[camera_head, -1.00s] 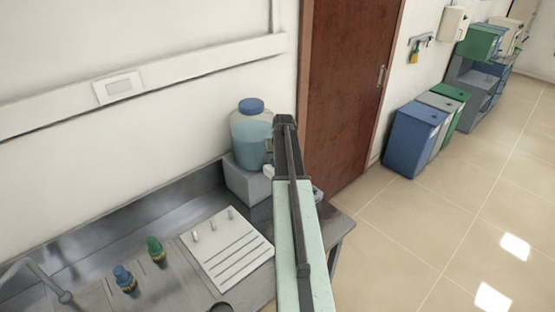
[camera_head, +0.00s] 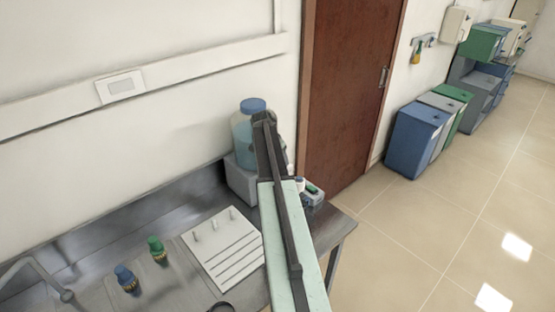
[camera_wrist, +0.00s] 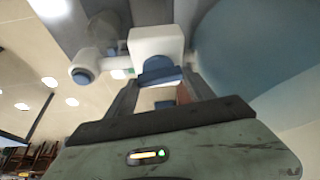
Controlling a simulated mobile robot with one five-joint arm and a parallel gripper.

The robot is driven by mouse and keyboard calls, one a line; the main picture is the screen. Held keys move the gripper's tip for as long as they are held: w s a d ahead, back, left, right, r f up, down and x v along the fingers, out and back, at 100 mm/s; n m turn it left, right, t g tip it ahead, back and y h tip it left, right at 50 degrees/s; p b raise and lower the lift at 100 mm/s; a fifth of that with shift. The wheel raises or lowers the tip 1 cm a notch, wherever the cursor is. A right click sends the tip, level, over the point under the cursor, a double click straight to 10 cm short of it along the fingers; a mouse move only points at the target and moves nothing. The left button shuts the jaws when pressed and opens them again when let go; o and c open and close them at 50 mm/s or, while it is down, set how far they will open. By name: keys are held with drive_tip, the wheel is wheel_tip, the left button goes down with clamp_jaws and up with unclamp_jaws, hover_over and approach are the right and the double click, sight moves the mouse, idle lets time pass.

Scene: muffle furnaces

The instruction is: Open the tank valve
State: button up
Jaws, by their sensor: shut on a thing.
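The tank (camera_head: 241,142), a clear jug with a blue cap and bluish liquid, stands on a grey block at the back of the bench. In the wrist view its blue curved side (camera_wrist: 265,45) fills the upper right. The white tank valve (camera_wrist: 155,42) with a blue part (camera_wrist: 160,70) sits straight ahead in the wrist view. My gripper (camera_wrist: 162,82) is shut on the valve, its two fingers on either side of the blue part. In the head view my arm covers the valve, the gripper and the tank's right side.
The steel bench holds a white rack board (camera_head: 222,248), a blue-capped bottle (camera_head: 126,279), a green-capped bottle (camera_head: 157,249) and a small device (camera_head: 311,193) at its right end. A brown door (camera_head: 347,90) and bins (camera_head: 416,139) stand to the right. The floor there is clear.

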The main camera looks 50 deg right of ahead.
drive_tip(key=shift+w+m+g, duration=0.1)
drive_tip(key=shift+m+g, duration=0.2)
drive_tip(key=shift+m, duration=0.5)
drive_tip(key=o, duration=1.4)
drive_tip(key=p+v, duration=0.7)
drive_tip(key=v, duration=0.1)
